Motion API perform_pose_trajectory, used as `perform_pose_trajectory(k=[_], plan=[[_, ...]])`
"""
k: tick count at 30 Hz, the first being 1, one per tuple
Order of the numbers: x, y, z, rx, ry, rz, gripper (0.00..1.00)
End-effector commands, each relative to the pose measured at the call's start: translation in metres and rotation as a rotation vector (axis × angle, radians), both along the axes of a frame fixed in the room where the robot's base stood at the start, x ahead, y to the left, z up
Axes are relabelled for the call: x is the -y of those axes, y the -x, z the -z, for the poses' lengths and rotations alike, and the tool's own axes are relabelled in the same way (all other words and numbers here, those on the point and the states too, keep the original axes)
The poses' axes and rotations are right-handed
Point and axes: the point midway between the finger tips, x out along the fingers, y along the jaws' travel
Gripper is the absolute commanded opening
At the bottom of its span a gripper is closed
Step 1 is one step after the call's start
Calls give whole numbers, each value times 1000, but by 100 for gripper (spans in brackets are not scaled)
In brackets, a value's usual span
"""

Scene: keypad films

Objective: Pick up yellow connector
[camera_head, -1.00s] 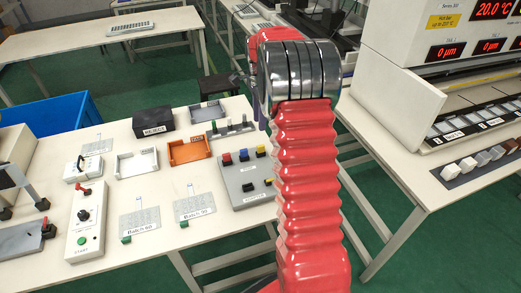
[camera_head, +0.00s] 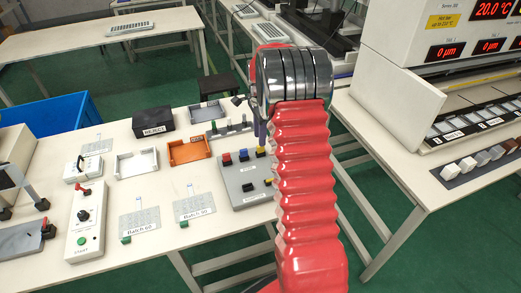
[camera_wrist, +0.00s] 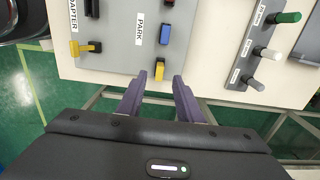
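The grey panel (camera_head: 240,172) on the white table carries a row of red (camera_head: 227,158), blue (camera_head: 244,155) and yellow connectors. The yellow connector (camera_wrist: 162,71) sits at the panel's edge below the PARK label in the wrist view; it also shows in the head view (camera_head: 261,151). Another yellow piece (camera_wrist: 87,48) is in the adapter row at left. My gripper (camera_wrist: 160,77) is open, its purple fingertips spread to either side of the PARK-row yellow connector in the picture. Whether they touch it or are at its height I cannot tell.
An orange tray (camera_head: 188,151), a white tray (camera_head: 137,163) and a black box (camera_head: 153,122) stand on the table. The table's front edge lies close to the panel.

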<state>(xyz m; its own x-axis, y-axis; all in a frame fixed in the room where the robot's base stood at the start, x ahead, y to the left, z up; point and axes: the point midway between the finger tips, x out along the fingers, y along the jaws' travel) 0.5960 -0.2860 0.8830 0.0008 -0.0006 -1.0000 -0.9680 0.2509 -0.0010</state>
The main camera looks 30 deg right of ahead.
Motion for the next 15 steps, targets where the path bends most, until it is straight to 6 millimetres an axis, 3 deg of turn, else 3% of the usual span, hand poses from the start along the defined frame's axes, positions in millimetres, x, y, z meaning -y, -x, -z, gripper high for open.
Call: perform_pose_trajectory(k=[7,15], plan=[[2,1,33,-3,-2,0,33],[2,1,41,-1,0,0,33]])
